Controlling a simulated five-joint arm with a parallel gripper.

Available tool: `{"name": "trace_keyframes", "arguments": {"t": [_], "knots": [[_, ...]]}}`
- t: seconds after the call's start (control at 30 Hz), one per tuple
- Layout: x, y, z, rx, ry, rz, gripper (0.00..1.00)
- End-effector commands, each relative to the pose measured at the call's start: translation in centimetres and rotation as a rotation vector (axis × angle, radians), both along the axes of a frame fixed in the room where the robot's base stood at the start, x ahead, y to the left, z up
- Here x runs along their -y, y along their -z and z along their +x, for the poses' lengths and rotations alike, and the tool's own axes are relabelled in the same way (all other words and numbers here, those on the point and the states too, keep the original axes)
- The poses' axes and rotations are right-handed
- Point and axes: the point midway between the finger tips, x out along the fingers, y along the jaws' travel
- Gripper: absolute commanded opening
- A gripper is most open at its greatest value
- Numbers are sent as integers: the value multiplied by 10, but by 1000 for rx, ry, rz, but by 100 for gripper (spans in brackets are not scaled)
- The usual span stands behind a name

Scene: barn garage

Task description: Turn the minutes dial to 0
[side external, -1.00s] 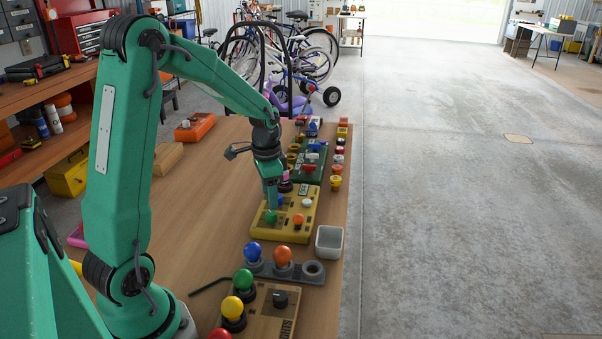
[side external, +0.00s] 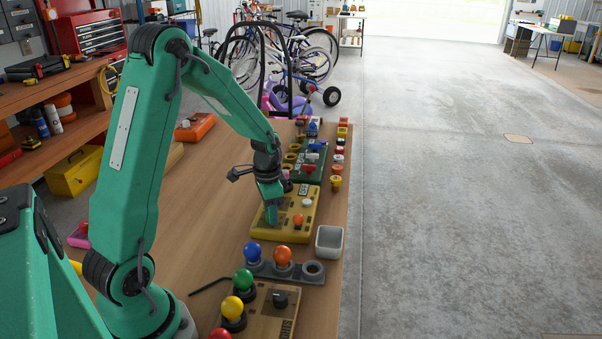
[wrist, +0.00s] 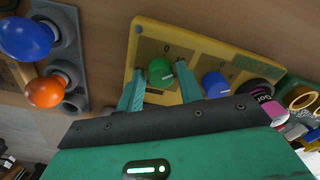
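The yellow timer board (side external: 308,228) lies on the table; in the wrist view its yellow rim (wrist: 134,48) frames printed dial faces with numbers. A green dial knob (wrist: 160,72) and a blue dial knob (wrist: 215,84) sit side by side on it.
A white bin (side external: 329,242) is at right. A bulb holder (side external: 284,270) with blue and orange bulbs lies in front. A green board (side external: 311,164) is behind.

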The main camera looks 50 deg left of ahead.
Motion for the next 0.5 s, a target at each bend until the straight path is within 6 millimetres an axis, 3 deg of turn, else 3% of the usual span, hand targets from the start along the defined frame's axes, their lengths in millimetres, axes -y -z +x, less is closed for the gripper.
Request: {"name": "trace_keyframes", "arguments": {"t": [0.03,0.13,0.5], "knots": [[0,0,0,0,0,0,26],[0,0,0,0,0,0,7],[1,0,0,-2,-28,-2,5]]}}
